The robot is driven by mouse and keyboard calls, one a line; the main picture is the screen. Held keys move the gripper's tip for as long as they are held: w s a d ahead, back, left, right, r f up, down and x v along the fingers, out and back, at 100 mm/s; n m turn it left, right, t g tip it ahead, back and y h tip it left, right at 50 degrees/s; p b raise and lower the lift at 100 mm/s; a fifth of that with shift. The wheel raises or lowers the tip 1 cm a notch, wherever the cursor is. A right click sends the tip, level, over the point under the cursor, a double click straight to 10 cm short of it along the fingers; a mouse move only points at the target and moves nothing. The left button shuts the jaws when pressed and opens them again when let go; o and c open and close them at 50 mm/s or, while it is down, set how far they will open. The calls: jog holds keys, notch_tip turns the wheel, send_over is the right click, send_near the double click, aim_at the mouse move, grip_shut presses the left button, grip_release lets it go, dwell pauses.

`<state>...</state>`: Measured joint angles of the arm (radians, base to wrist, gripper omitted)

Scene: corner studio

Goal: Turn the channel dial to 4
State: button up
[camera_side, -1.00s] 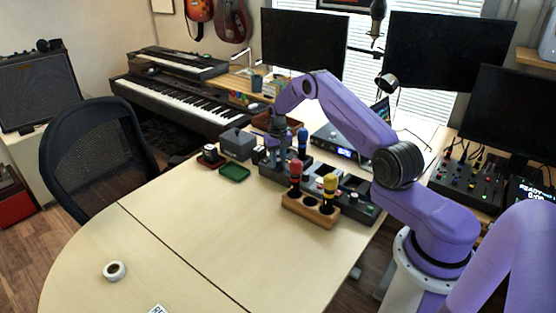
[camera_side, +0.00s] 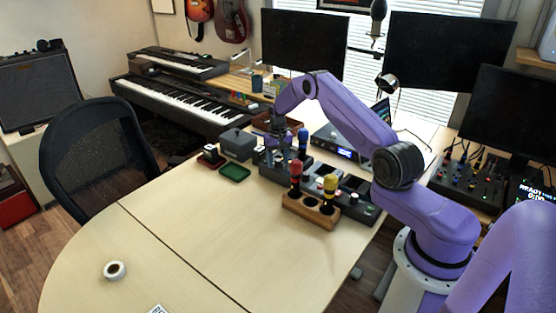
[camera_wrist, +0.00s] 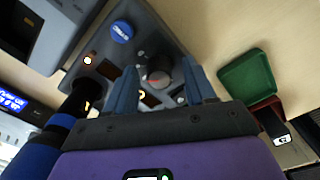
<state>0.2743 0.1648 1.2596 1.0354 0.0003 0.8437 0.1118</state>
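A dark control panel (camera_wrist: 175,35) fills the top middle of the wrist view. A round grey dial (camera_wrist: 158,72) with a red mark sits on it; its number setting is too small to read. My gripper (camera_wrist: 160,68) is open, with one finger on each side of the dial in this view. I cannot tell whether the fingers touch it. In the side view my gripper (camera_side: 277,148) points down over the dark console (camera_side: 270,168), and the arm hides the dial there.
A green tray (camera_side: 234,173) and a grey box (camera_side: 237,145) stand left of the console. A wooden rack (camera_side: 310,210) with red and yellow-topped plugs stands in front.

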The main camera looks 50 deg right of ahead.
aim_at(278, 160)
notch_tip(278, 160, up, 17)
jog(key=shift+r, duration=0.2)
dwell(0.5)
jog(key=s+a+r+n, duration=0.3)
jog(key=a, duration=0.8)
jog(key=s+a+r+n, duration=0.2)
jog(key=a+r+n, duration=0.15)
jog(key=a, duration=0.75)
jog(key=s+a+r+n, duration=0.2)
jog(key=s+a+n, duration=0.3)
jog(key=s+a, duration=0.65)
jog(key=s+d+n, duration=0.1)
jog(key=s+n, duration=0.2)
jog(key=s, duration=1)
jog(key=s+d+f+n, duration=0.1)
jog(key=s+n, duration=0.3)
jog(key=s, duration=0.8)
jog(key=shift+s+d+f, duration=0.3)
jog(key=shift+s+d, duration=0.1)
jog(key=shift+d, duration=0.15)
